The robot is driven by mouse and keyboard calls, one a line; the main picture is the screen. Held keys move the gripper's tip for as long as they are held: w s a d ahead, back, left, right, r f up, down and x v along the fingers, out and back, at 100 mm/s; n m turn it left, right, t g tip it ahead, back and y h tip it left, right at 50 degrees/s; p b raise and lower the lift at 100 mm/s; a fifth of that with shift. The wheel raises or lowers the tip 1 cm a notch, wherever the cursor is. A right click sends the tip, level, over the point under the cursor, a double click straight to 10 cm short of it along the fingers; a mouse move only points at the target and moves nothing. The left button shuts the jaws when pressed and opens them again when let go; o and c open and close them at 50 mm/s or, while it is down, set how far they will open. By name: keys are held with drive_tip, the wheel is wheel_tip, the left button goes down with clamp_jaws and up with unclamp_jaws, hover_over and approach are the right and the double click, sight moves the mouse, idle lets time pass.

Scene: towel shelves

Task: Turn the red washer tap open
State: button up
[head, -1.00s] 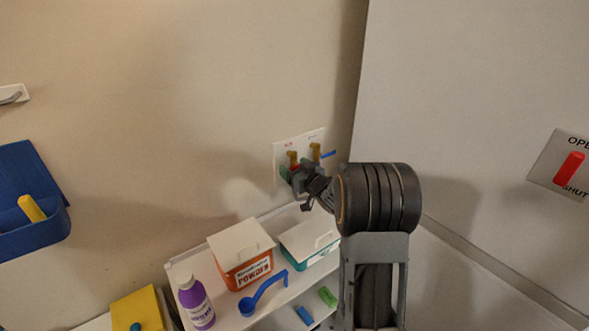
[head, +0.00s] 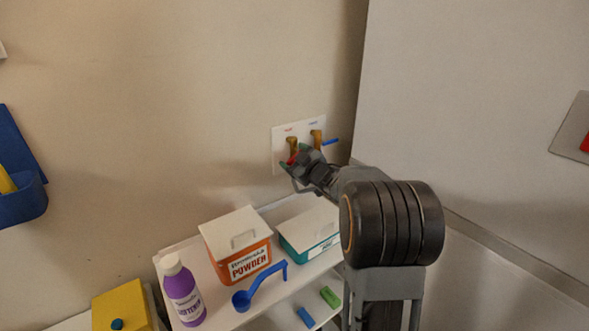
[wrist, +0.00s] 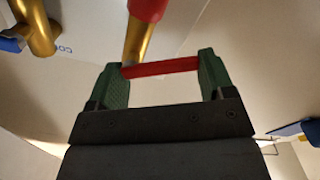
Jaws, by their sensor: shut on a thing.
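The red washer tap has a brass body (head: 292,143) on a white wall plate, and its red lever (head: 292,159) is partly hidden by my gripper (head: 289,163) in the head view. In the wrist view, the red lever (wrist: 165,68) spans between the green pads of my gripper (wrist: 160,62), which is shut on it. The brass pipe (wrist: 138,42) with a red end stands just beyond the lever. The blue tap (head: 317,137) is right of the red one, its blue lever (head: 331,141) pointing right; it also shows at upper left in the wrist view (wrist: 40,30).
Below the taps, a white shelf (head: 240,318) holds an orange powder box (head: 238,262), a teal box (head: 312,240), a purple bottle (head: 184,294) and a blue scoop (head: 262,285). A wall corner is close on the right. A blue bin (head: 20,195) hangs at left.

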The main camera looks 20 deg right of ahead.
drive_tip(key=shift+w+d+f+n+b, duration=0.1)
drive_tip(key=shift+d+f+n+b, duration=0.25)
drive_tip(key=shift+n+b, duration=1.55)
drive_tip(key=shift+w+d+f+n+b, duration=0.1)
drive_tip(key=shift+d+f+n+b, duration=0.25)
drive_tip(key=shift+n+b, duration=1.5)
drive_tip(key=shift+d+f+n+b, duration=0.25)
drive_tip(key=shift+f+n+b, duration=0.15)
drive_tip(key=shift+n+b, duration=1.5)
drive_tip(key=shift+n, duration=0.35)
drive_tip(key=o, duration=0.9)
drive_tip(key=shift+r, duration=0.1)
drive_tip(key=s+d, duration=0.2)
drive_tip(key=s, duration=1.1)
drive_tip(key=shift+s+d, duration=0.3)
drive_tip(key=shift+d, duration=0.05)
